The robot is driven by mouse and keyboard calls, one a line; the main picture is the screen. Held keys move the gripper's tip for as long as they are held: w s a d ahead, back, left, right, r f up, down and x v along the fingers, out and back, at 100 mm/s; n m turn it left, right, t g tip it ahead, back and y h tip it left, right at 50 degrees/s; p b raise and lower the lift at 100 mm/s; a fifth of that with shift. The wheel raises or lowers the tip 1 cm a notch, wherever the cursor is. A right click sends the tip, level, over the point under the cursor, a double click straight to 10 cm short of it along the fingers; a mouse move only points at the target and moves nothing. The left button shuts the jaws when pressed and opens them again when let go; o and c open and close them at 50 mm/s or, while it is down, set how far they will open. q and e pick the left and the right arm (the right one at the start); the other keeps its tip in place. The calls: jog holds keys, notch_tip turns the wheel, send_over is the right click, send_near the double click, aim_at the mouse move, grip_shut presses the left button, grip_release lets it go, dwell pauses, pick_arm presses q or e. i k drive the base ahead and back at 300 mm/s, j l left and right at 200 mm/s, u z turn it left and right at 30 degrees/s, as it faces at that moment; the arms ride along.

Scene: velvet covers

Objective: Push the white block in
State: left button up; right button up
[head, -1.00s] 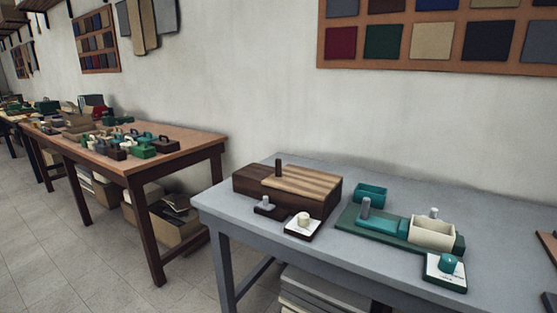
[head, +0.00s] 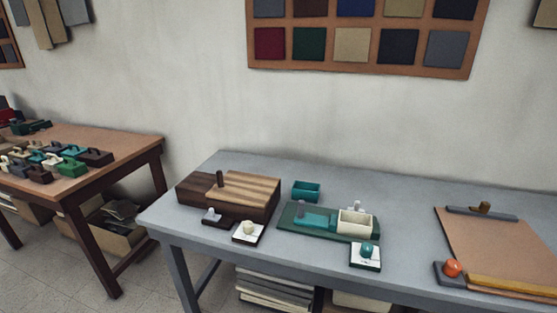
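A cream-white block-like piece (head: 354,224) sits at the right end of a dark green base (head: 290,229) on the grey table. It looks hollow on top, like a small box. A teal piece (head: 314,221) lies beside it on the same base, with a grey peg (head: 303,211) standing near its left end. In front are two small white square plates, one with a cream knob (head: 249,228) and one with a teal knob (head: 367,249). Which of these the task calls the white block I cannot tell for sure. Neither of my grippers is in view.
A dark wooden box with a striped lid (head: 251,188) stands at the table's left. A small teal tray (head: 306,191) lies behind the base. A brown board (head: 500,250) with an orange knob (head: 452,268) lies at right. The grey tabletop (head: 400,210) has free room between.

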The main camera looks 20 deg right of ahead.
aim_at(356, 209)
jog(key=i+l+u, duration=0.15)
jog(key=l+u, duration=0.15)
jog(key=l, duration=0.5)
jog(key=l+u, duration=0.3)
jog(key=l, duration=0.55)
jog(key=i, duration=0.05)
